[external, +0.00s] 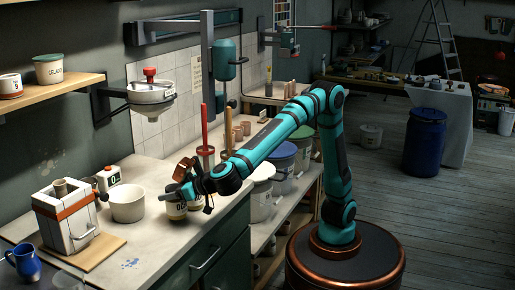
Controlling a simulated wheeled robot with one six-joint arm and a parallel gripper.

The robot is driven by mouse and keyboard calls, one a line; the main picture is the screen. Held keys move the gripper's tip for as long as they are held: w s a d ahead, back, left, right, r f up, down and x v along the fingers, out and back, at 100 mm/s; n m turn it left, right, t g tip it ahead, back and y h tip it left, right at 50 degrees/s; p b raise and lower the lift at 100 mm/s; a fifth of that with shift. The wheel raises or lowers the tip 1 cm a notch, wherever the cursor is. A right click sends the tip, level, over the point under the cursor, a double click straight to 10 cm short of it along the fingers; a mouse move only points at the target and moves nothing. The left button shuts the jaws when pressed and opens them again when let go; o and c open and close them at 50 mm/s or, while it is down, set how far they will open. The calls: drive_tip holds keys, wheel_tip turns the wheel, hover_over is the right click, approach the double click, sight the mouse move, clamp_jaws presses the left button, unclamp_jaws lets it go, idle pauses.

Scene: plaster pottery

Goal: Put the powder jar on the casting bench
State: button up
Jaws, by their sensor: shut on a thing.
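A pale jar (176,210) with dark lettering on its label is at the right part of the pale-topped bench (150,240). I take it for the powder jar. My gripper (181,193) is at the jar's top and shut on it, partly hiding its upper part. I cannot tell whether the jar's base touches the bench top or is slightly above it. Which surface is called the casting bench is not marked in view.
Lidded buckets (281,162) fill the shelf at right. The bench's front middle is clear.

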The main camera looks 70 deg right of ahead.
drive_tip(key=shift+f, duration=0.6)
drive_tip(key=o, duration=1.4)
drive_tip(key=shift+f, duration=0.1)
drive_tip(key=v, duration=1.2)
